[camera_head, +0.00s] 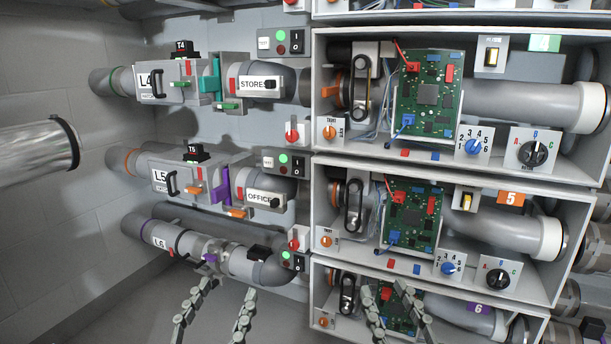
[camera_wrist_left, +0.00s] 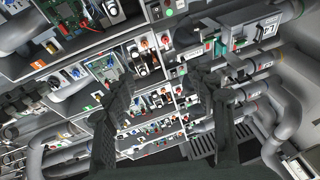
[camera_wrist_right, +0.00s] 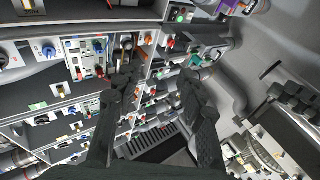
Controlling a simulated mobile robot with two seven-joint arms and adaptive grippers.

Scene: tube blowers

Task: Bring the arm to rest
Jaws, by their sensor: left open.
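My left gripper (camera_head: 231,287) is at the bottom of the head view, in front of the lower pipes. Its two fingers stand apart with nothing between them, as the left wrist view also shows (camera_wrist_left: 163,86). My right gripper (camera_head: 384,288) is at the bottom, right of the left one, in front of the lowest bay. Its fingers are apart and empty in the right wrist view (camera_wrist_right: 158,82). The right fingers cover part of the lowest green circuit board (camera_head: 399,316). I cannot tell the distance from the fingers to the panels.
Stacked white bays hold circuit boards (camera_head: 428,95), knobs and pipes on the right. Pipes labelled L4 (camera_head: 151,84), L5 (camera_head: 160,180) and L6 (camera_head: 159,241) run along the left wall. A metal cylinder (camera_head: 38,150) juts in at left. Grey floor (camera_head: 110,310) shows at lower left.

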